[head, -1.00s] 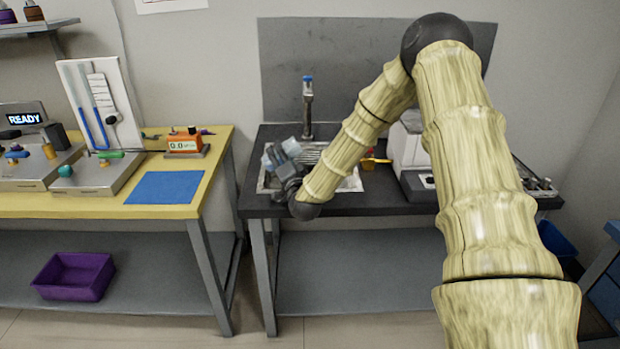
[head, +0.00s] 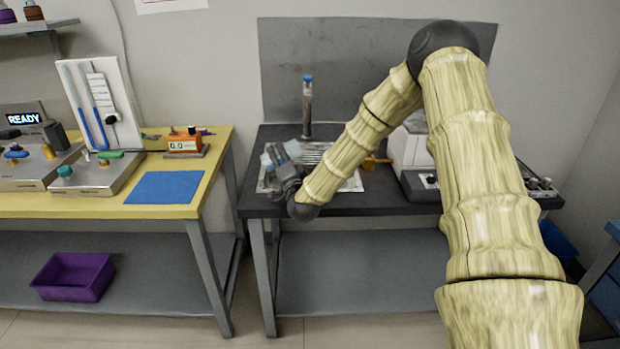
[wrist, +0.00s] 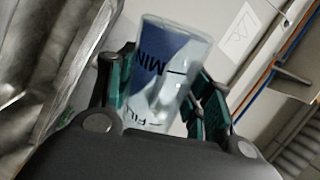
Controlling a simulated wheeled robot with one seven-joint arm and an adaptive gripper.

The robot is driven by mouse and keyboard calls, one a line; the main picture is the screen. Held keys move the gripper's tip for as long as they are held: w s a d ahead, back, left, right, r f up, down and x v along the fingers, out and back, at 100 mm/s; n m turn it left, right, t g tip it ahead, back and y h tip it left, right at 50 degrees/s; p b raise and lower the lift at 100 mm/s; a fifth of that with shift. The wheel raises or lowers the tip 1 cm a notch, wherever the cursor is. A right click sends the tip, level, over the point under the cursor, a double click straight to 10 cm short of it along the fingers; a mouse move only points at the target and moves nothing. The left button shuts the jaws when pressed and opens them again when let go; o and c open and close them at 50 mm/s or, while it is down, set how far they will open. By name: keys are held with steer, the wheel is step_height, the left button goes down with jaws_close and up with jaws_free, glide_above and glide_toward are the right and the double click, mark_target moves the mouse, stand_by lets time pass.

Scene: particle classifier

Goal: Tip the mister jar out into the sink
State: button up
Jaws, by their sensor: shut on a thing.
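The mister jar (wrist: 165,75) is a clear jar with a blue and white label showing "MIN" and part of "FIL". My gripper (wrist: 165,95) is shut on it, one green-padded finger on each side. In the head view the jar (head: 268,158) is small and pale blue, and my gripper (head: 282,162) holds it over the left part of the sink (head: 350,184). The jar looks tilted. I cannot tell what is inside it or whether anything runs out. My forearm hides part of the sink.
The yellow table (head: 190,205) at left carries instruments and a blue mat (head: 165,187). A purple bin (head: 74,277) sits below.

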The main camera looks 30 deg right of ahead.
mark_target(295, 157)
steer(key=shift+f+m, duration=0.1)
steer(key=shift+m, duration=0.3)
steer(key=shift+s+d+f+m+b, duration=0.1)
steer(key=shift+d+m+b, duration=0.25)
steer(key=shift+m+b, duration=0.15)
steer(key=shift+s+d+f+m+b, duration=0.1)
steer(key=shift+d+m+b, duration=0.2)
steer(key=shift+m+b, duration=0.2)
steer(key=shift+d+f+m+h+b, duration=0.15)
steer(key=shift+f+m+h+b, duration=0.15)
steer(key=shift+f+m+b, duration=0.9)
steer(key=shift+s+d+r+m+g+h+b, duration=0.15)
steer(key=shift+d+r+m+h+b, duration=0.15)
steer(key=shift+r+m+b, duration=0.45)
steer(key=shift+d+r+m+g+h+b, duration=0.2)
steer(key=shift+r+m+b, duration=0.35)
steer(key=shift+m, duration=0.4)
stand_by(1.2)
steer(key=shift+s+d+r+m+h+b, duration=0.15)
steer(key=shift+d+r+m+b, duration=0.25)
steer(key=shift+m+b, duration=0.4)
steer(key=shift+s+d+r+m+h+b, duration=0.2)
steer(key=shift+d+m+b, duration=0.25)
steer(key=shift+m, duration=0.55)
stand_by(0.7)
